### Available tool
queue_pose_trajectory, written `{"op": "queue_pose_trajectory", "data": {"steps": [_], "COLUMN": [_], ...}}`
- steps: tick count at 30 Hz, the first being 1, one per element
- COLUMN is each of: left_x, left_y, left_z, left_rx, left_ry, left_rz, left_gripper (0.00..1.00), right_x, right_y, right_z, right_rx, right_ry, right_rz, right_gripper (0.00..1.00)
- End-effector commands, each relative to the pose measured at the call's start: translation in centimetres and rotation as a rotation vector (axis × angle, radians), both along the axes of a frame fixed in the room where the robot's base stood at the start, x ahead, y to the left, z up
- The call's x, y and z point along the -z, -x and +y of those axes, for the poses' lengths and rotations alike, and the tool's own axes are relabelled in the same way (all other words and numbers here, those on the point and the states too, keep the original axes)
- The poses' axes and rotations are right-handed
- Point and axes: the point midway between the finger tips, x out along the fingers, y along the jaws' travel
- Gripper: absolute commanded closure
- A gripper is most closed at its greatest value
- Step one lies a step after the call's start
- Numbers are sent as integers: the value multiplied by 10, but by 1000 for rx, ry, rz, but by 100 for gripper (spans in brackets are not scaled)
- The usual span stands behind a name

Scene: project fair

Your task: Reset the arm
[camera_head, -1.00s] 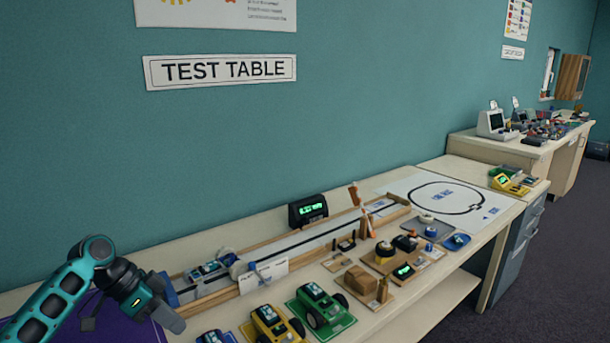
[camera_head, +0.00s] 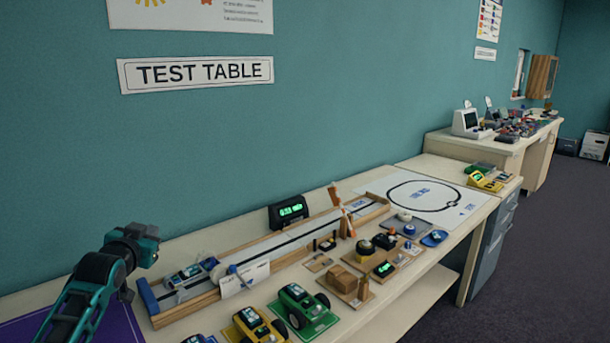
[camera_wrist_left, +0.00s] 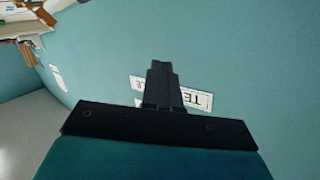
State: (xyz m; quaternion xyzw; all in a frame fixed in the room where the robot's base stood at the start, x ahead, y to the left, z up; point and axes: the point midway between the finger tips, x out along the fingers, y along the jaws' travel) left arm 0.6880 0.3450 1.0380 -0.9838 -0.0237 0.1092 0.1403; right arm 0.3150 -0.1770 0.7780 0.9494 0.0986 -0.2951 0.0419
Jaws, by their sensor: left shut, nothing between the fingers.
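My left arm comes in at the lower left of the head view, over the purple mat. My left gripper (camera_head: 146,246) is raised above the table at the left end of the wooden track. In the left wrist view the left gripper's fingers (camera_wrist_left: 162,84) are closed together with nothing between them, against the teal wall and the tilted "TEST TABLE" sign (camera_wrist_left: 200,99). My right gripper is not in view.
The wooden track (camera_head: 285,240) runs along the table, with a small car at its left end. Green (camera_head: 300,306) and yellow (camera_head: 253,328) cars stand in front. A purple mat (camera_head: 115,325) lies at the left. The wall is behind; the air above the table is clear.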

Motion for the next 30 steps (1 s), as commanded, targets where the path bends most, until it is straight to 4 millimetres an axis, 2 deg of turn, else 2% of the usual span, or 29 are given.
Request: {"op": "queue_pose_trajectory", "data": {"steps": [4, 5, 6, 11, 14, 17, 21, 25, 27, 30], "left_x": [-38, -29, -8, 53, 94, 137, 191, 227, 240, 252], "left_y": [-4, 0, 9, 44, 74, 114, 183, 251, 285, 325], "left_z": [5, 1, -8, -35, -55, -76, -107, -132, -143, -155], "left_rx": [-18, -11, 2, 46, 75, 104, 140, 161, 167, 170], "left_ry": [-76, -77, -69, -46, -24, 5, 59, 115, 144, 179], "left_rz": [-196, -196, -163, -82, -22, 46, 151, 244, 290, 344], "left_gripper": [100, 100, 100, 100, 100, 100, 100, 100, 100, 100], "right_x": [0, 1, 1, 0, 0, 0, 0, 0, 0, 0], "right_y": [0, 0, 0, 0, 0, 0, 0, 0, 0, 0], "right_z": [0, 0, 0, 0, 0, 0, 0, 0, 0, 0], "right_rx": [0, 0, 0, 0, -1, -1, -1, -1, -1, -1], "right_ry": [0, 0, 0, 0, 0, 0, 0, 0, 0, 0], "right_rz": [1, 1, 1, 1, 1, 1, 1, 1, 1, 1], "right_gripper": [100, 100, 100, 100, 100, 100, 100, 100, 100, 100]}}
